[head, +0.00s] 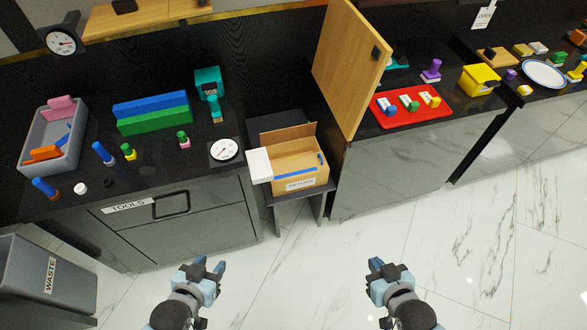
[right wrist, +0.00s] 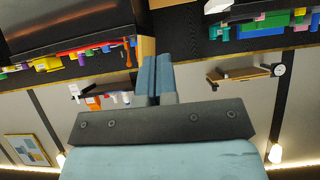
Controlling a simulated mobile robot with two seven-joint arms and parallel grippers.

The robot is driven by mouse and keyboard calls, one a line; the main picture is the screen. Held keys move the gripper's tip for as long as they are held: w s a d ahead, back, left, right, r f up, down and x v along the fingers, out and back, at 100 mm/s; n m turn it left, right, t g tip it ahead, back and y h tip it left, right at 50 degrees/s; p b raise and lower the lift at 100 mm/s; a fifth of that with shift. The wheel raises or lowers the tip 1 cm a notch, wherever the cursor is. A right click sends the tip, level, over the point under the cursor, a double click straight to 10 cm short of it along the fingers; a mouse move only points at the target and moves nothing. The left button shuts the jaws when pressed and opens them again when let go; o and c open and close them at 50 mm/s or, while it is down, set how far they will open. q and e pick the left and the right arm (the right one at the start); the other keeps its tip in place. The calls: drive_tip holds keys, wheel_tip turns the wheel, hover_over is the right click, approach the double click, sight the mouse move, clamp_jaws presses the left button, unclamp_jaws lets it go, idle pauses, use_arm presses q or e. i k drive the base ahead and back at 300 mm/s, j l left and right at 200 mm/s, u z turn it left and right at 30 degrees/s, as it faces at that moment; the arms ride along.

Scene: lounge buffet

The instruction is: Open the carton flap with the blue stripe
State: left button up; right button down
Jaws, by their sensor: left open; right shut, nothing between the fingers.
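The brown carton (head: 302,185) with a "RETURNS" label stands on a low dark stand between the two counters. A brown flap (head: 286,134) stands up at its back and a white panel (head: 260,165) sticks out at its left. A blue stripe (head: 295,174) runs along the front side, and a small blue piece shows at the right side; I cannot tell which flap bears the stripe. My left gripper (head: 209,265) is open and empty, below the carton in the picture. My right gripper (head: 377,263) is shut and empty, also well apart from it; its closed fingers fill the middle of the right wrist view (right wrist: 155,78).
A tall wooden panel (head: 345,70) stands upright right of the carton. The left counter holds a grey bin (head: 27,173), blocks and a dial (head: 225,150). A red tray (head: 411,105) lies on the right counter. A waste bin (head: 40,280) stands lower left. The floor before me is clear.

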sight(292, 168)
drive_tip(key=i+j+z, duration=0.15)
drive_tip(key=j+z, duration=0.25)
drive_tip(key=j, duration=0.2)
drive_tip(key=i+j+z, duration=0.1)
drive_tip(key=j+z, duration=0.35)
drive_tip(key=j, duration=0.15)
drive_tip(key=j+z, duration=0.4)
drive_tip(key=j, duration=0.25)
